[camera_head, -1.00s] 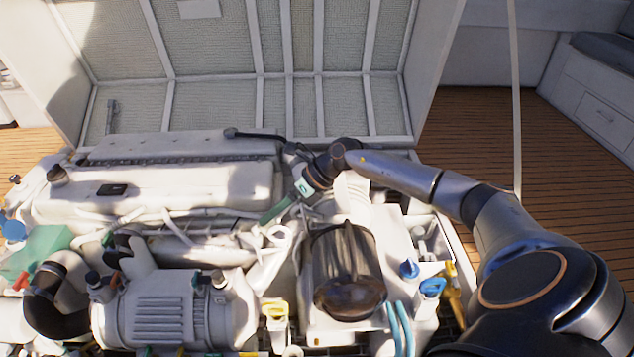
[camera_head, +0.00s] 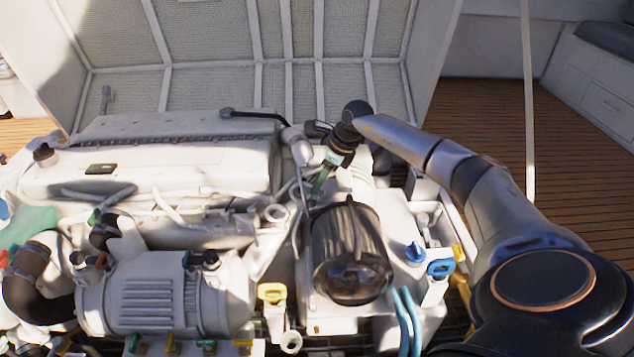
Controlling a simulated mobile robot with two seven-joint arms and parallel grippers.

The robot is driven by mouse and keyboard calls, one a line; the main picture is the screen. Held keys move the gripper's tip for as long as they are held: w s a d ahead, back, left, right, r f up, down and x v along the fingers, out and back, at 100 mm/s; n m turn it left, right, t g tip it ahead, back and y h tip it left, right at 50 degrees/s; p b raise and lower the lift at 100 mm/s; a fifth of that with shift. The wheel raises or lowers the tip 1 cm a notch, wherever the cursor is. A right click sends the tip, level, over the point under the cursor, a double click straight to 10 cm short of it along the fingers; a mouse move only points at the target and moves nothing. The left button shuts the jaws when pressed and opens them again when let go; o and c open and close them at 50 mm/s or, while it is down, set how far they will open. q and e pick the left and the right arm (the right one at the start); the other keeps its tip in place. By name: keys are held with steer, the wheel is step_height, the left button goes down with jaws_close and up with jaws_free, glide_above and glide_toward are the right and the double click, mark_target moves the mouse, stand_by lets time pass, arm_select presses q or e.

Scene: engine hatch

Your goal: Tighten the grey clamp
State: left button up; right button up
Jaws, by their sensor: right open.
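My right arm comes in from the right and reaches over the engine (camera_head: 150,170). My right gripper (camera_head: 319,186) points down and slightly left, behind the dark ribbed filter canister (camera_head: 350,255). It is open, and I see nothing held in it. Its fingers are small here and partly merge with the pale hoses and brackets around them. I cannot make out the grey clamp for certain; it may be hidden or too small among these parts. My left gripper is not in view.
The raised hatch lid (camera_head: 245,45) stands behind the engine. A blue knob (camera_head: 415,252), a blue handle (camera_head: 441,268) and a yellow handle (camera_head: 271,292) stick up near the canister. Blue hoses (camera_head: 404,320) run at the front. Wooden floor (camera_head: 490,120) is clear at right.

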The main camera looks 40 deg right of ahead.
steer(key=shift+x, duration=1.2)
jaws_close()
